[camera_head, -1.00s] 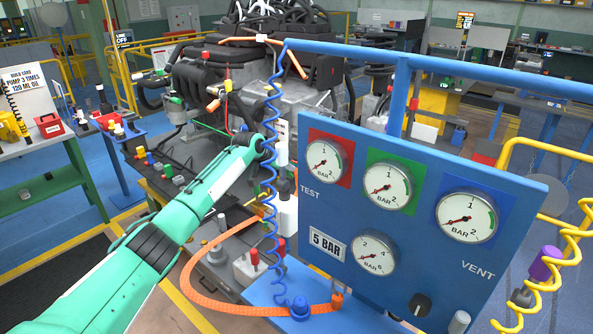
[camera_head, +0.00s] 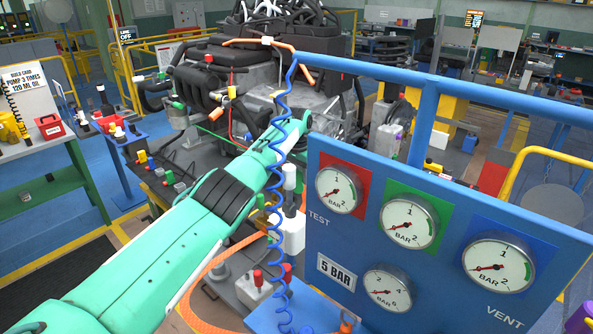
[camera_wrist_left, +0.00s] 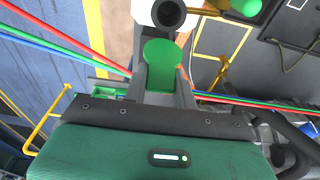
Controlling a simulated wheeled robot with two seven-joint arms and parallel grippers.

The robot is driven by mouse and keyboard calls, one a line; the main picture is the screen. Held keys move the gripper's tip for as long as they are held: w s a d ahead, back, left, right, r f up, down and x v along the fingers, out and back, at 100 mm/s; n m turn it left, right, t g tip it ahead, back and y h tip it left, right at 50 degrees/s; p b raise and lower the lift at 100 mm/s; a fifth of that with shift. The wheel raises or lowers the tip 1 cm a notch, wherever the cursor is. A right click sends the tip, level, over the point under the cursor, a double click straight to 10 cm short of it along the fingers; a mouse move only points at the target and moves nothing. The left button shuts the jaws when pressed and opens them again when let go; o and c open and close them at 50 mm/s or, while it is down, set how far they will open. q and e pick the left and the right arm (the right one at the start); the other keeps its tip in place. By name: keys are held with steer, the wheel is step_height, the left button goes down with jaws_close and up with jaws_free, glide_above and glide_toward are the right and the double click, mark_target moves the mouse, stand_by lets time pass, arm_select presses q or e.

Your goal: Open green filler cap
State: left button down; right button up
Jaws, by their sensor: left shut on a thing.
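In the left wrist view, my left gripper (camera_wrist_left: 163,82) is shut on a green piece with a rounded end, which looks like the green filler cap (camera_wrist_left: 160,52). Just beyond the fingertips is a white body with a dark round neck (camera_wrist_left: 168,13). I cannot tell whether the cap still touches it. In the head view my left arm reaches in past the blue coiled hose, and its gripper and the cap are hidden. A white container (camera_head: 289,232) stands below the arm's end. My right gripper is not in view.
A blue gauge panel (camera_head: 345,297) stands close on the right. A blue coiled hose (camera_head: 275,205) hangs across my left arm. The engine (camera_head: 255,75) is behind. Another green part (camera_wrist_left: 246,7) shows at the top of the wrist view. Red, green and blue lines (camera_wrist_left: 75,45) run past the gripper.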

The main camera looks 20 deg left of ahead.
arm_select(q)
steer(key=shift+f, duration=0.4)
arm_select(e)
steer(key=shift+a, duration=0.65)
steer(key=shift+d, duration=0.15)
arm_select(q)
steer(key=c, duration=1.1)
jaws_free()
steer(key=shift+r, duration=0.15)
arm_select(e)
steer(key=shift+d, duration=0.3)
arm_select(q)
steer(key=shift+r, duration=0.1)
